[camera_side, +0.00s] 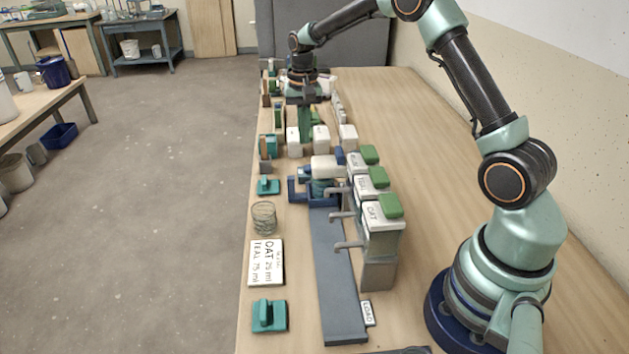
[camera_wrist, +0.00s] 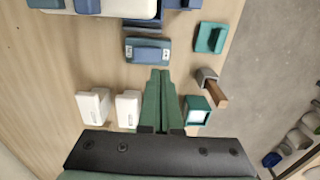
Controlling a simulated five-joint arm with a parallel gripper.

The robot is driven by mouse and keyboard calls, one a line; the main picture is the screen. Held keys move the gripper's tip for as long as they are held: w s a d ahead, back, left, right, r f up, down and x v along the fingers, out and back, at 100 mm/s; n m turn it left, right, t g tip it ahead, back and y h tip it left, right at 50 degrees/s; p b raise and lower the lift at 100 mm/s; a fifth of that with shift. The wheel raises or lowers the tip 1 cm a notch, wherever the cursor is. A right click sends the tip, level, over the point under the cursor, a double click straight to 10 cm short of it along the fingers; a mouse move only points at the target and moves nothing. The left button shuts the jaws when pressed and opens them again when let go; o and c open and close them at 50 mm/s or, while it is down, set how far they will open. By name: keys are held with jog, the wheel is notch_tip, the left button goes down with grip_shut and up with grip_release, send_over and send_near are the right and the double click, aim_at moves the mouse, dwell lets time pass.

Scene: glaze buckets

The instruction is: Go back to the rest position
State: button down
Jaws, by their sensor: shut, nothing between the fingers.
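My gripper (camera_side: 306,128) is at the far part of the bench in the side view, its green fingers pointing down among the small containers. In the wrist view the green fingers (camera_wrist: 160,72) lie together with nothing between them. White containers (camera_wrist: 93,105) stand to their left there; a teal-edged box with a pale face (camera_wrist: 198,112) is to their right. A blue block (camera_wrist: 148,50) lies beyond the fingertips. No rest position is marked in either view.
Dispensers with green lids (camera_side: 382,207) stand beside a long grey-blue track (camera_side: 338,270). Bare wood lies right of the dispensers.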

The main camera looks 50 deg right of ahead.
jog(key=s+a+r+n+t, duration=0.3)
jog(key=s+a+r+n, duration=0.35)
jog(key=r, duration=0.65)
jog(key=s+a+n+t, duration=0.1)
jog(key=s+a, duration=0.1)
jog(key=s, duration=0.5)
jog(key=s+a+n+t, duration=0.1)
jog(key=s+a, duration=0.2)
jog(key=s, duration=0.4)
jog(key=shift+s+a+r+t, duration=0.25)
jog(key=shift+r+t, duration=0.05)
jog(key=shift+r, duration=0.15)
jog(key=shift+n, duration=0.25)
